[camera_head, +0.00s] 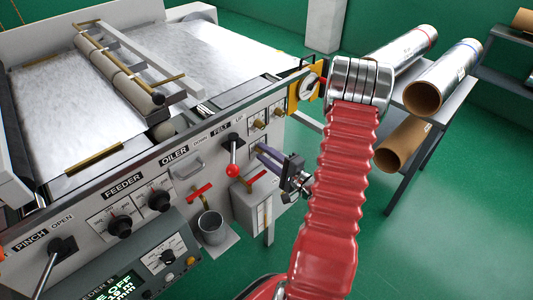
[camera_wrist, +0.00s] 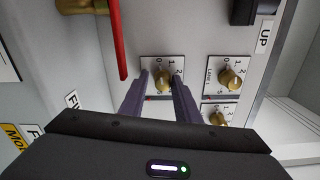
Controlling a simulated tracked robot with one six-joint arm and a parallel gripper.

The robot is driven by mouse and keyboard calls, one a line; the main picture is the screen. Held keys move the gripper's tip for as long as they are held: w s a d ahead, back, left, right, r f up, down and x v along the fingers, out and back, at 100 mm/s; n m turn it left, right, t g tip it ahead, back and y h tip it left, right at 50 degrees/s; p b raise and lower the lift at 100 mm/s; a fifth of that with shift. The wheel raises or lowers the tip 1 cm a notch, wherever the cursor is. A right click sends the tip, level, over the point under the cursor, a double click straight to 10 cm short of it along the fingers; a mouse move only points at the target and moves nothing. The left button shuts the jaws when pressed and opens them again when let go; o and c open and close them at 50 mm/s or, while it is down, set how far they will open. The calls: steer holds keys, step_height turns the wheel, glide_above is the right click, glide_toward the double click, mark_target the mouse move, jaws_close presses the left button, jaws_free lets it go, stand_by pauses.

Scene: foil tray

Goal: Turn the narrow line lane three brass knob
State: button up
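Several small brass knobs on white dial plates show in the wrist view. One brass knob (camera_wrist: 163,79) lies between my gripper's two purple fingertips (camera_wrist: 160,76). A second brass knob (camera_wrist: 230,79) is to its right, and a third (camera_wrist: 217,118) lies below that one, partly hidden. The lane names are too small to read surely. My gripper is open, one finger on each side of the first knob; I cannot tell whether they touch it. In the head view my gripper (camera_head: 266,157) is at the panel's right end, below two visible brass knobs (camera_head: 258,123) and (camera_head: 277,112).
A red-handled valve (camera_wrist: 118,40) stands close left of the fingers in the wrist view. In the head view, a red-ball lever (camera_head: 232,170) and a metal cup (camera_head: 211,228) are left of my gripper. Foil rolls (camera_head: 440,78) lie on a table at right.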

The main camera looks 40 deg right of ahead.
steer(key=shift+o, duration=1.2)
steer(key=shift+d+r, duration=0.1)
steer(key=shift+s+d, duration=0.1)
steer(key=shift+s, duration=0.25)
steer(key=s, duration=1.3)
steer(key=shift+d, duration=0.1)
